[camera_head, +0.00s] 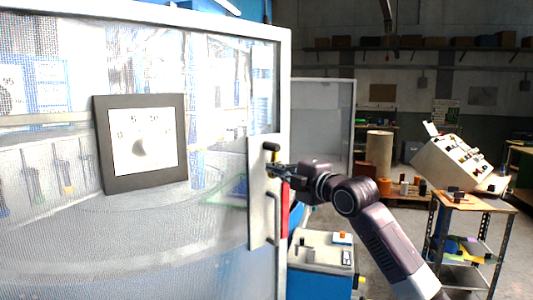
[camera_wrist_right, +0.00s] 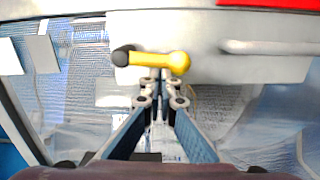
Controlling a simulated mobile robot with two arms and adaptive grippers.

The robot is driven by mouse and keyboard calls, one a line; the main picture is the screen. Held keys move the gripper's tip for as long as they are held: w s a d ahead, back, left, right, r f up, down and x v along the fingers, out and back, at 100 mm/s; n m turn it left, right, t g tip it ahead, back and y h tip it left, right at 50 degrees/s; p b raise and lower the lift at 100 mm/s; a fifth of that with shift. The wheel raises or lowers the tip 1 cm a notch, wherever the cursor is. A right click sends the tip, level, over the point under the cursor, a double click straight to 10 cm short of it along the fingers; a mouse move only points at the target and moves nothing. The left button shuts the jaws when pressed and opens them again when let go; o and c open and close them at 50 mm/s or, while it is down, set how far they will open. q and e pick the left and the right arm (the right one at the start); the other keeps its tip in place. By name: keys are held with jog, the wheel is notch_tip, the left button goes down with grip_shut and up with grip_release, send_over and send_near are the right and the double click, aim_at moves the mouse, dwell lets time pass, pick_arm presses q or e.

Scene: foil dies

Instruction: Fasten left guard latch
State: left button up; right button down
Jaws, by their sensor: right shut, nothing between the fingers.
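The guard (camera_head: 220,240) is a mesh panel in a pale frame that fills the left of the head view. Its latch plate (camera_head: 258,215) is at the panel's right edge and also shows in the wrist view (camera_wrist_right: 210,30). The latch lever (camera_head: 271,148) is yellow with a black knob; in the wrist view the lever (camera_wrist_right: 155,60) lies crosswise, knob to the left. My right gripper (camera_head: 274,170) is shut and empty just below the lever. In the wrist view its fingertips (camera_wrist_right: 158,82) are close to the lever; contact is unclear. My left gripper is out of view.
A square dial (camera_head: 141,140) is on the guard. A workbench (camera_head: 465,203) with a control box (camera_head: 452,165) is at the right.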

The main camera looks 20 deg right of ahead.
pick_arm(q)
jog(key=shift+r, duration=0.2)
pick_arm(e)
jog(key=shift+w+d+n, duration=0.1)
jog(key=shift+d+n, duration=0.2)
jog(key=shift+n, duration=0.2)
jog(key=shift+f, duration=0.1)
